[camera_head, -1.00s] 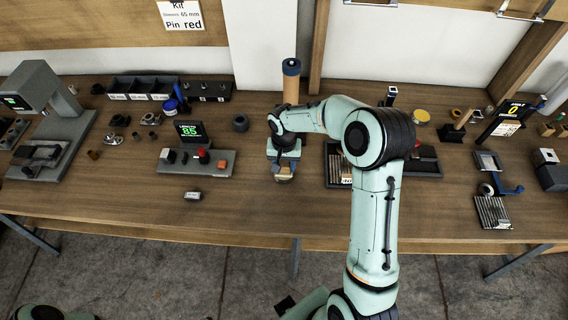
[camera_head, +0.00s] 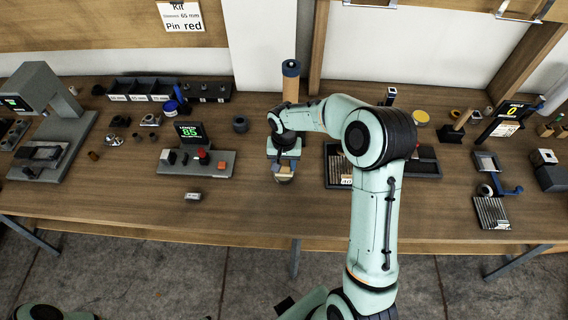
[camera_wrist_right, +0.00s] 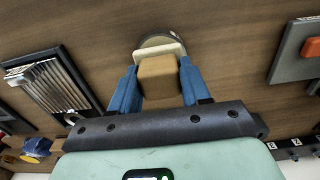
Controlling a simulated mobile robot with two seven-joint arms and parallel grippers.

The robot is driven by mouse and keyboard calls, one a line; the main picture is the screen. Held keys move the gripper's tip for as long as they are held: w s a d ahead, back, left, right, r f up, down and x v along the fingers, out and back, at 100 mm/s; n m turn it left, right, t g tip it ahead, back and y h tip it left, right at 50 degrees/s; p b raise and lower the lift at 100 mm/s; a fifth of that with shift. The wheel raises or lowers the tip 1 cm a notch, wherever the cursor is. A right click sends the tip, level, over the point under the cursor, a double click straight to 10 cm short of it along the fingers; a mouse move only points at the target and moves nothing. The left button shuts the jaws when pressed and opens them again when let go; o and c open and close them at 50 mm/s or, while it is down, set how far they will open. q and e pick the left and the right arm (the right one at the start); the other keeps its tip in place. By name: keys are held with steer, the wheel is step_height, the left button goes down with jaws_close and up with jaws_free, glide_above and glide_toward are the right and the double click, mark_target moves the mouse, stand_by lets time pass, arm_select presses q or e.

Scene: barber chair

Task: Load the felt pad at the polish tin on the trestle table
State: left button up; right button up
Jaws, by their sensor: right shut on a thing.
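My right gripper (camera_head: 285,166) points down over the front middle of the trestle table (camera_head: 250,215). In the right wrist view its blue fingers (camera_wrist_right: 158,85) are shut on a tan wooden block (camera_wrist_right: 158,75). A cream felt pad (camera_wrist_right: 160,51) shows at the block's far end. Just beyond the pad is the round polish tin (camera_wrist_right: 157,39), partly covered by it. The pad overlaps the tin in this view; I cannot tell whether they touch. In the head view the tin is mostly hidden under the gripper. My left gripper is out of view.
A grey panel with buttons (camera_head: 226,169) and a display stands left of the gripper. A dark tray with slats (camera_head: 334,165) lies to the right, also seen in the wrist view (camera_wrist_right: 50,88). A tall wooden post (camera_head: 291,88) with blue top stands behind. The table's front middle is mostly clear.

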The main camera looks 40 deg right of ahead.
mark_target(284, 162)
steer(key=shift+w+r+p, duration=0.15)
steer(key=shift+r+p, duration=0.9)
steer(key=shift+r, duration=1.9)
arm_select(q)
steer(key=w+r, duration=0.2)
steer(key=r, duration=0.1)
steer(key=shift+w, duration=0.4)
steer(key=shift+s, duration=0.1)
